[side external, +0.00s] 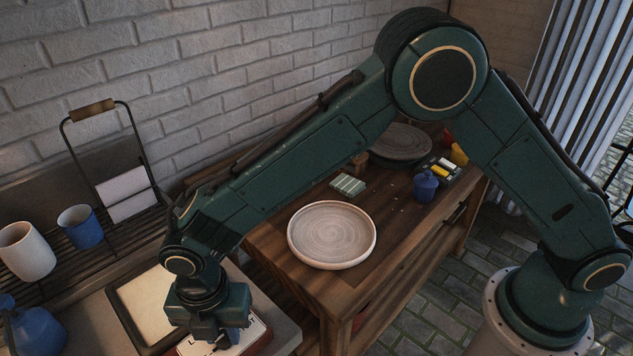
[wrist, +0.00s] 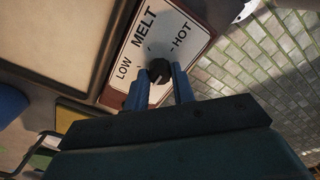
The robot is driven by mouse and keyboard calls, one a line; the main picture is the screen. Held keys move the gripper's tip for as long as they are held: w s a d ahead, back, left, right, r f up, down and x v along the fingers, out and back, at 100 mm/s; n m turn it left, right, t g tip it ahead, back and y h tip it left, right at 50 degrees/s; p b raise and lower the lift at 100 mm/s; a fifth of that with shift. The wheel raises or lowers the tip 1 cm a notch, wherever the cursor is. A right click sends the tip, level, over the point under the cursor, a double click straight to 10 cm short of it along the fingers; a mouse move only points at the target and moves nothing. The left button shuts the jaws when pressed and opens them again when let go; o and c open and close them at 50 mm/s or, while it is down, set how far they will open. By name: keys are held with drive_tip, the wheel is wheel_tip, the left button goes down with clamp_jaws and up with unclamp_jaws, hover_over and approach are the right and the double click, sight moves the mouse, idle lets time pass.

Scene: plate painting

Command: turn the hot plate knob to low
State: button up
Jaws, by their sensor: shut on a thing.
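The hot plate's knob (wrist: 159,70) is small, round and black in the wrist view, on a white label panel (wrist: 140,42) marked LOW, MELT and HOT. LOW is at the left, MELT in the middle and HOT at the right. My gripper (wrist: 160,80) is shut on the knob, with one blue finger on each side. I cannot tell surely which mark the knob points to. In the side view my gripper (side external: 222,342) is low at the hot plate's front panel (side external: 258,331) and hides the knob. The hot plate's pale top (side external: 148,303) lies behind and left of it.
A wooden table (side external: 277,256) holds a pale round plate (side external: 332,235), a grey wheel (side external: 401,142), a blue jar (side external: 425,186) and green blocks (side external: 348,185). A wire rack with a white cup (side external: 27,252) and a blue cup (side external: 81,227) stands at the left.

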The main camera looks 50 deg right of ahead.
drive_tip(key=shift+m, duration=0.5)
drive_tip(key=m, duration=1)
drive_tip(key=shift+m, duration=0.4)
drive_tip(key=o, duration=1)
drive_tip(key=shift+r, duration=0.15)
